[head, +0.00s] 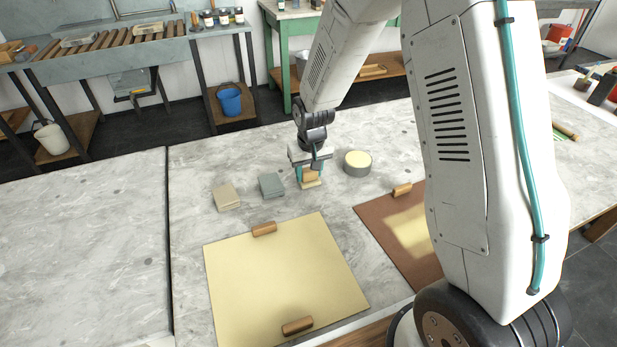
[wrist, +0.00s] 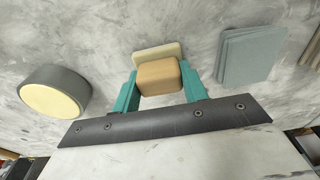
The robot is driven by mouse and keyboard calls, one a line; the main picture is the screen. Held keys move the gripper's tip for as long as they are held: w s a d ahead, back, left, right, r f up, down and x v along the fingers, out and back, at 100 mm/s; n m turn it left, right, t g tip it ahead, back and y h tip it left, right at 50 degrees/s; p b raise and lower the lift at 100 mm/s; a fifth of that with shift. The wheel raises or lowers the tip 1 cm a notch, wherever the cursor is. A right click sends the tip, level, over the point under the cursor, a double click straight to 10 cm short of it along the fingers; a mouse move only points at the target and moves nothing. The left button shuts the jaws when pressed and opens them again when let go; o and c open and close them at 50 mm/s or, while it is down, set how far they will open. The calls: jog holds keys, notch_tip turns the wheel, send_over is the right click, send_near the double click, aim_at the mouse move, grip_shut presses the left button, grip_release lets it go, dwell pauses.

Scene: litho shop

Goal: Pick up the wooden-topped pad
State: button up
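The wooden-topped pad has a tan wooden block (wrist: 160,78) on a pale cream base (wrist: 158,52). In the head view its pale base (head: 311,184) shows under my gripper (head: 310,173), at or very near the marble table top. My gripper points down over it. In the wrist view the teal fingers (wrist: 160,88) lie one on each side of the wooden block and appear to press against it. I cannot see a clear gap under the pad.
A round grey tin with a cream top (head: 357,163) stands close to the right of my gripper. A blue-grey stack (head: 272,185) and a beige block (head: 227,197) lie to the left. A cream sheet (head: 280,280) and a brown board (head: 400,240) lie nearer. The left table (head: 80,250) is clear.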

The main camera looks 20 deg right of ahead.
jog(key=c, duration=0.3)
jog(key=shift+r, duration=0.15)
jog(key=shift+c, duration=0.2)
jog(key=shift+r, duration=0.6)
notch_tip(320, 180, up, 2)
jog(key=shift+s+r, duration=0.1)
jog(key=shift+r, duration=0.1)
jog(key=s, duration=1)
jog(key=s+r, duration=0.1)
jog(key=s, duration=0.5)
jog(key=shift+r, duration=0.1)
jog(key=shift+w, duration=0.1)
jog(key=o, duration=0.4)
jog(key=shift+c, duration=1.1)
